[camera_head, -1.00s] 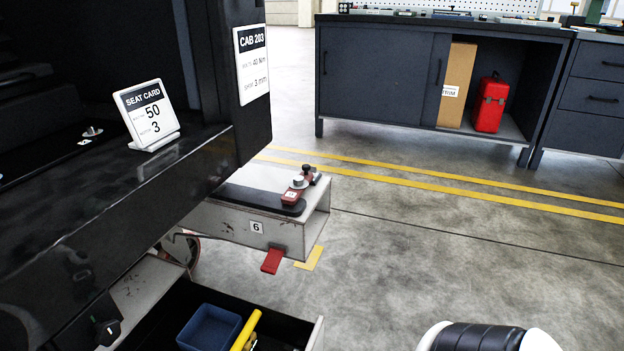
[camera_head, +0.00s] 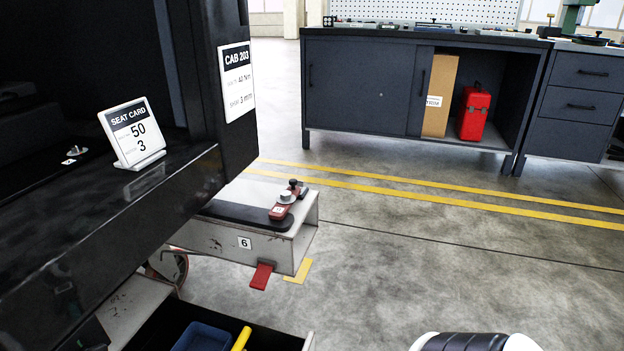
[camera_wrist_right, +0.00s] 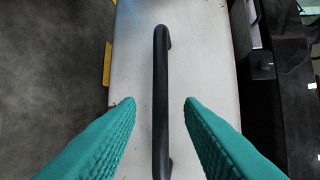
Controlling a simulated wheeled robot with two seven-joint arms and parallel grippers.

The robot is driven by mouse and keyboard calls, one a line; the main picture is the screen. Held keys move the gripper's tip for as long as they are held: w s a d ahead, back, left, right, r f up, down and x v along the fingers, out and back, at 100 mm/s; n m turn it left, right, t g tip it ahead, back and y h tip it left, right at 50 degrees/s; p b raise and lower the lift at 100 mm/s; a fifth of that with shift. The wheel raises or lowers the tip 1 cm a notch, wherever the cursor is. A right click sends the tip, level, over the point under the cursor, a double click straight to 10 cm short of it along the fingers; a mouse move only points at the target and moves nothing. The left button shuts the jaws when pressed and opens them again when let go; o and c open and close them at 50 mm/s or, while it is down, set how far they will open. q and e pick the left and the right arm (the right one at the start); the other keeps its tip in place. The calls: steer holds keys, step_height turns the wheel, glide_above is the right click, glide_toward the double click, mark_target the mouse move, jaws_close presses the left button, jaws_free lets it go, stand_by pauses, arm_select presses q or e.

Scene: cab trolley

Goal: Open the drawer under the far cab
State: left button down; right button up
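The far cab (camera_head: 90,240) is a dark cab body at the left of the head view. Under it an open drawer (camera_head: 270,338) shows at the bottom edge, mostly cut off. A blue bin (camera_head: 203,338) and a yellow object (camera_head: 241,339) lie in it. The right wrist view shows a black bar handle (camera_wrist_right: 161,100) on a pale panel (camera_wrist_right: 205,60). My right gripper (camera_wrist_right: 159,102) is open, with one green finger on each side of the handle. Gaps show between both fingers and the bar. My left gripper is not in view.
A pale step (camera_head: 235,238) marked 6, with a red tab (camera_head: 261,276), juts out above the drawer. A seat card (camera_head: 132,133) stands on the cab's ledge. A dark workbench (camera_head: 360,85) stands at the back. Grey floor (camera_head: 430,265) is clear between.

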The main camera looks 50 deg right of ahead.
steer(key=p+v, duration=0.1)
steer(key=v, duration=0.7)
steer(key=shift+r+p, duration=0.15)
steer(key=shift+p, duration=0.25)
steer(key=shift+s+d, duration=0.15)
